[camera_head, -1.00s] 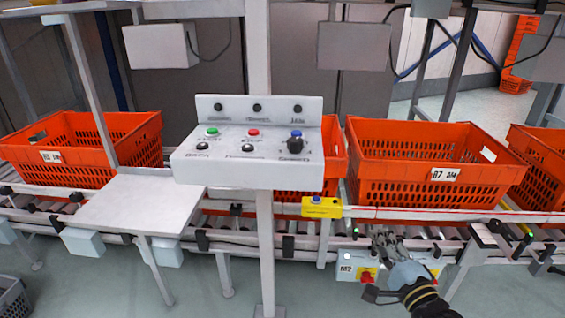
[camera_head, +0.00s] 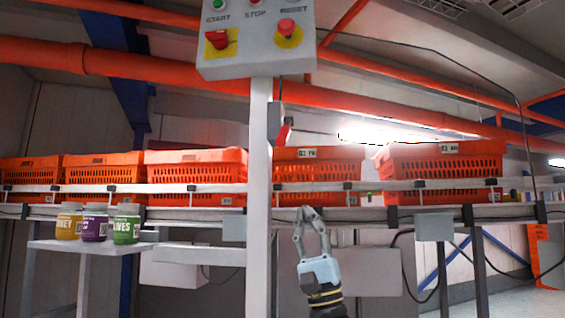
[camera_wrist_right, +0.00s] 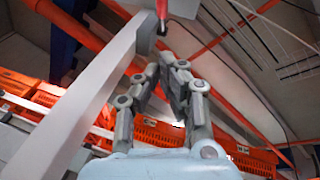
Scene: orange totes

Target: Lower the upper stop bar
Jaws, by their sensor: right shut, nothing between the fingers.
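I cannot pick out the upper stop bar for certain in either view. On the grey post (camera_head: 259,215) sits a small grey box (camera_head: 274,122) with a red-handled lever (camera_head: 284,134) pointing down. My right gripper (camera_head: 307,211) points up, shut and empty, to the right of the post and below the lever, clear of both. In the right wrist view the gripper's fingertips (camera_wrist_right: 168,62) are near the middle, and the red lever (camera_wrist_right: 162,10) shows above them, apart from the fingers. My left gripper is not in view.
Orange totes (camera_head: 198,180) line the upper conveyor (camera_head: 372,214) behind the post. A control panel (camera_head: 256,38) with red buttons is on the post's top. Several jars (camera_head: 95,226) stand on a shelf (camera_head: 75,246) at left. Grey boxes and a black cable hang at right.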

